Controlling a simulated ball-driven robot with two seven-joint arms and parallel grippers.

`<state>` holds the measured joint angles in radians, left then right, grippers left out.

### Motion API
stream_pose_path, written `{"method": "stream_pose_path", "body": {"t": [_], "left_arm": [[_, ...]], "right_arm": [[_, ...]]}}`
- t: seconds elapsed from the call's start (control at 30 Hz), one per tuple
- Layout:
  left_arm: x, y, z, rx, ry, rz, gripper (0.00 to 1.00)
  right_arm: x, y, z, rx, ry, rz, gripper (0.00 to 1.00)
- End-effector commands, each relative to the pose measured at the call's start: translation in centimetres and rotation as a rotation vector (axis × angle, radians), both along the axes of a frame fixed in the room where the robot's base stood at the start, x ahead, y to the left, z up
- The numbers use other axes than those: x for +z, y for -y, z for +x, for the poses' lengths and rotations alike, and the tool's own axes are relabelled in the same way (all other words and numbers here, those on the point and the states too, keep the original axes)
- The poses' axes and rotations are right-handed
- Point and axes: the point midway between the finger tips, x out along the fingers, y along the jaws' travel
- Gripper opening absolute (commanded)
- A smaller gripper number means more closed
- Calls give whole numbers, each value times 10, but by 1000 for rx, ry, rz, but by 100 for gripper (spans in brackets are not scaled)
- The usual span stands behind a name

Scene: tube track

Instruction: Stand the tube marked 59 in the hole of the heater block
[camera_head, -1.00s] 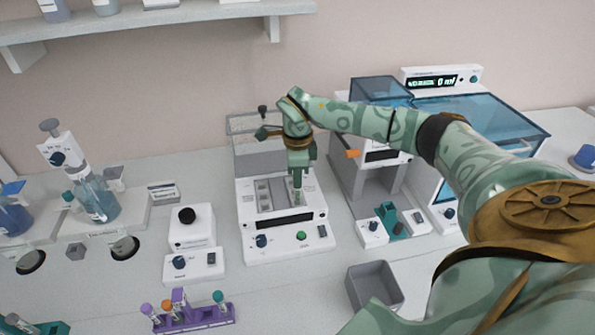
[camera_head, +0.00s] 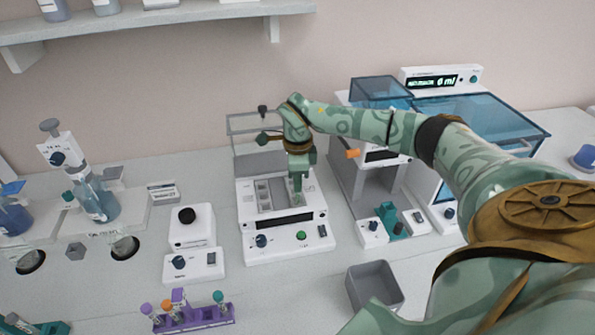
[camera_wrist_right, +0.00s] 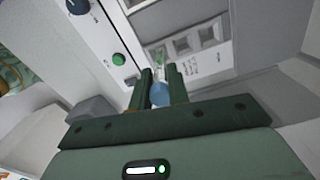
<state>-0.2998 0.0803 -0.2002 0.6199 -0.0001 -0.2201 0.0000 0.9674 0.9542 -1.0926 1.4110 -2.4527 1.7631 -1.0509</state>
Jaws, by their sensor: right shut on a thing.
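The heater block is the grey block (camera_head: 264,196) with several square openings, set in the top of a white device (camera_head: 285,238) with a dark display, a dark knob and a green button. My right gripper (camera_head: 297,194) points down over the right part of this block. In the right wrist view, its fingers (camera_wrist_right: 161,76) are shut on a small tube with a blue cap (camera_wrist_right: 159,94). The tube's clear end reaches toward the device's top face. I cannot read its mark or tell how deep it sits in a hole. My left gripper is not in view.
A purple rack (camera_head: 196,319) with several capped tubes stands at the front. A small white device (camera_head: 192,228) with a black knob is to the left. A grey open bin (camera_head: 374,287) stands at the front right. A grey instrument (camera_head: 377,185) stands close on the right.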

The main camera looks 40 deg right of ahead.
Motion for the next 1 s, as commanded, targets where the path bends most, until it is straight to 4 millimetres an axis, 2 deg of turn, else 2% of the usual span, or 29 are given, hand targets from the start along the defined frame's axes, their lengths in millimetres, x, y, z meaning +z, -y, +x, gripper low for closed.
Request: {"method": "stream_pose_path", "body": {"t": [0.93,0.97,1.0], "left_arm": [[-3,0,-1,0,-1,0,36],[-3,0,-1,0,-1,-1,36],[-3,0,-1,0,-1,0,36]], "right_arm": [[-12,0,0,-1,0,0,4],[-12,0,0,-1,0,0,26],[-12,0,0,-1,0,0,37]]}}
